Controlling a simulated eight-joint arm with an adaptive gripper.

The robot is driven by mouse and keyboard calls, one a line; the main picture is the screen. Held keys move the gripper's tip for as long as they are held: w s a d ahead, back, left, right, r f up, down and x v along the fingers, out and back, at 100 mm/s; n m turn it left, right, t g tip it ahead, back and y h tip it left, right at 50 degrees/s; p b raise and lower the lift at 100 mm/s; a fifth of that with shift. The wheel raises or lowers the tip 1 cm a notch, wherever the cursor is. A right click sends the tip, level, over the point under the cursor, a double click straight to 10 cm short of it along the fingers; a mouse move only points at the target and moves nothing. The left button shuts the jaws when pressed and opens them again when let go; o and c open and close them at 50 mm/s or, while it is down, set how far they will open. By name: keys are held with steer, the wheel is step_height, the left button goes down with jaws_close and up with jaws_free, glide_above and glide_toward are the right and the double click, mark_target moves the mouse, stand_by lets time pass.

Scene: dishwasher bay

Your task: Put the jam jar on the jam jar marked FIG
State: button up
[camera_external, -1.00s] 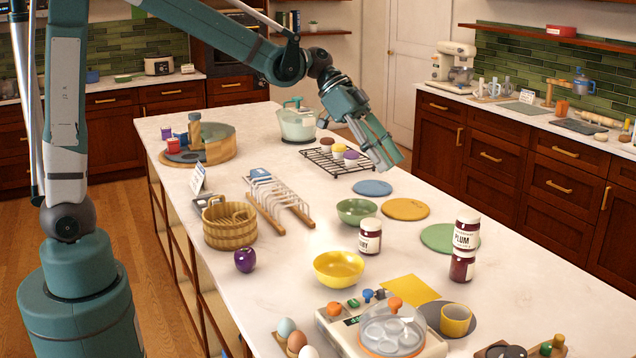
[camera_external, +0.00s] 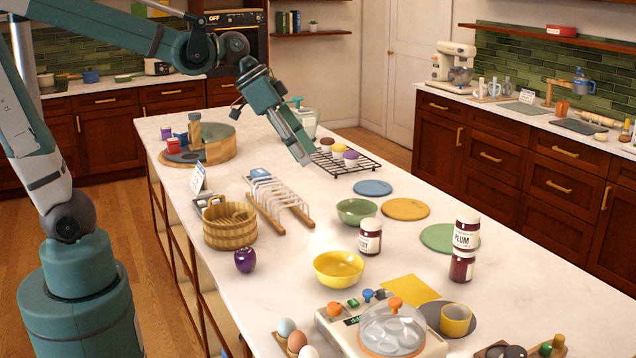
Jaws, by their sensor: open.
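A dark jam jar with a white lid and a label reading PLUM (camera_external: 466,236) stands on top of another dark jam jar (camera_external: 461,268) at the right of the island. The lower jar's label is turned mostly away and I cannot read it. A third jam jar (camera_external: 370,237) with a white lid stands alone behind the yellow bowl; its label is only partly legible. I cannot make out the word FIG on any jar. My gripper (camera_external: 302,156) is open and empty, in the air near the wire rack, well away from all the jars.
A green bowl (camera_external: 357,211) and a yellow bowl (camera_external: 339,269) stand near the lone jar. Round mats in blue (camera_external: 373,187), orange (camera_external: 405,209) and green (camera_external: 436,238) lie flat. A wooden toast rack (camera_external: 279,203) and a wire rack (camera_external: 345,163) stand farther back.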

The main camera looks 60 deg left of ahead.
steer(key=s+a+f+n+t+y, duration=0.1)
steer(key=s+a, duration=0.3)
steer(key=s, duration=0.4)
steer(key=s+a+f+n+y, duration=0.2)
steer(key=s+a, duration=0.3)
steer(key=s, duration=0.3)
steer(key=shift+s+a+f+n+t+y, duration=0.15)
steer(key=shift+a+f+n+t+y, duration=0.2)
steer(key=shift+f+n, duration=0.55)
steer(key=shift+f, duration=0.15)
step_height(320, 180, down, 19)
steer(key=b, duration=1.9)
